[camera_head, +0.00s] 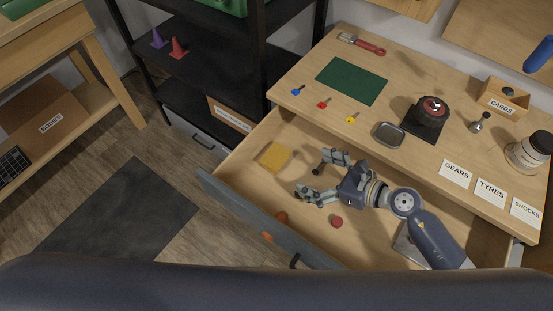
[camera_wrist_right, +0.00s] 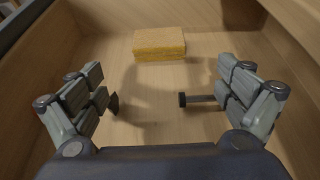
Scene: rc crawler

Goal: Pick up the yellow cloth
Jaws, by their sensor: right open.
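The yellow cloth (camera_head: 275,156) lies flat on the floor of the open drawer, toward its far left corner. In the right wrist view the yellow cloth (camera_wrist_right: 159,43) looks like a thick, spongy block, beyond my fingertips. My right gripper (camera_head: 322,176) is inside the drawer, to the right of the cloth and apart from it. In the wrist view its fingers (camera_wrist_right: 150,100) are spread wide with no cloth between them. My left gripper is not in view.
The drawer's grey front panel (camera_head: 260,225) and wooden walls surround the gripper. A small dark rod-like thing (camera_wrist_right: 198,99) shows by the right finger. The tabletop (camera_head: 310,110) above holds tools and labels.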

